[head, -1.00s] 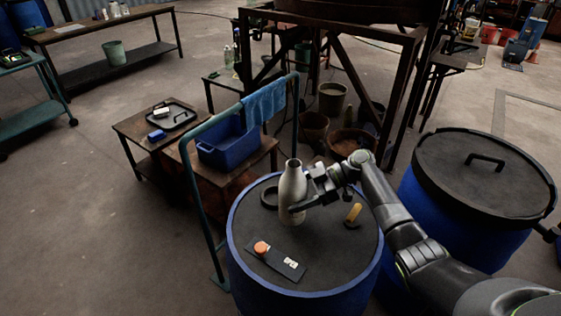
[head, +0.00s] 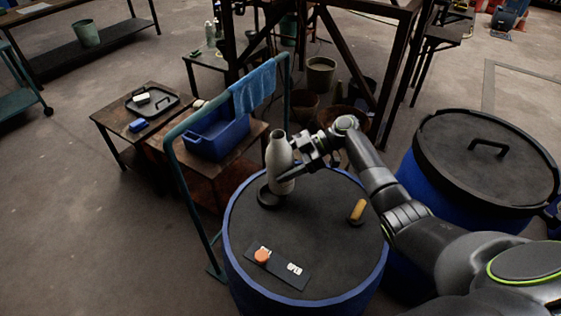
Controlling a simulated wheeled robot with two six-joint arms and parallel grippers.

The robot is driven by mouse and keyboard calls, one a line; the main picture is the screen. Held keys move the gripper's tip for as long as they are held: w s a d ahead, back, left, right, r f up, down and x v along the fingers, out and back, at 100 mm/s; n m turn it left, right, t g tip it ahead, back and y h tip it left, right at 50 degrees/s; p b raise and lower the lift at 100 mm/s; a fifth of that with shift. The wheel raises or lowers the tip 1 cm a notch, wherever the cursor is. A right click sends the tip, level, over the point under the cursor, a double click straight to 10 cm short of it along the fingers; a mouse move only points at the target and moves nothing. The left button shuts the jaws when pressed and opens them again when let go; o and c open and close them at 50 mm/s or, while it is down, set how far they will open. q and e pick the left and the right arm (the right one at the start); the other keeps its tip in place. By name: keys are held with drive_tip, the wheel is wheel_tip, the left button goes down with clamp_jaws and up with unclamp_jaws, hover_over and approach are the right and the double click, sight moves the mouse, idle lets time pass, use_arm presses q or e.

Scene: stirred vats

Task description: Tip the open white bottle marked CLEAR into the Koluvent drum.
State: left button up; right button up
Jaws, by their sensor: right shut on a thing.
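A pale grey-white bottle (head: 279,164) with a narrow neck stands near upright in my right gripper (head: 288,172), which is shut on its body. Its marking cannot be read, and no cap shows on its neck. The bottle is above the dark top of the near blue-rimmed drum (head: 315,235). A black round opening or ring (head: 270,199) on that top shows just below and left of the bottle; contact between them cannot be told. A drum's name cannot be read in this view. My left gripper is not in view.
On the drum top are a dark strip (head: 277,269) with an orange cap (head: 261,256) and white tag, and a yellow-handled item (head: 357,210). A black-lidded blue drum (head: 485,165) stands right. A teal rail (head: 181,190) with a blue towel (head: 253,92) stands left.

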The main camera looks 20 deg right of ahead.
drive_tip(key=shift+w+d+r+p, duration=0.15)
drive_tip(key=shift+w+d+p, duration=0.05)
drive_tip(key=shift+p, duration=0.15)
drive_tip(key=shift+d+r+h+p, duration=0.25)
drive_tip(key=shift+d+h+p, duration=0.15)
drive_tip(key=shift+h+p, duration=0.3)
drive_tip(key=d+f+h+p, duration=0.1)
drive_tip(key=d+h, duration=0.1)
drive_tip(key=h, duration=0.3)
drive_tip(key=d+f+n+t+h+p, duration=0.1)
drive_tip(key=d+h, duration=0.1)
drive_tip(key=h, duration=0.3)
drive_tip(key=w+d+f+n+t+h+p, duration=0.1)
drive_tip(key=d+f+h+p, duration=0.1)
drive_tip(key=h, duration=0.3)
drive_tip(key=shift+f+h, duration=0.1)
drive_tip(key=shift+h, duration=0.3)
drive_tip(key=shift+s+a+r+n+t+h+p, duration=0.1)
drive_tip(key=shift+a+r+n+t+h+p, duration=0.15)
drive_tip(key=shift+r+h+p, duration=0.45)
drive_tip(key=shift+a+r+t+h+p, duration=0.15)
drive_tip(key=shift+a+r+h+p, duration=0.25)
drive_tip(key=shift+r+h, duration=0.25)
drive_tip(key=shift+s+a+r+n+t+h+p, duration=0.1)
drive_tip(key=shift+a+r+n+t+h+p, duration=0.15)
drive_tip(key=shift+r+h+p, duration=0.45)
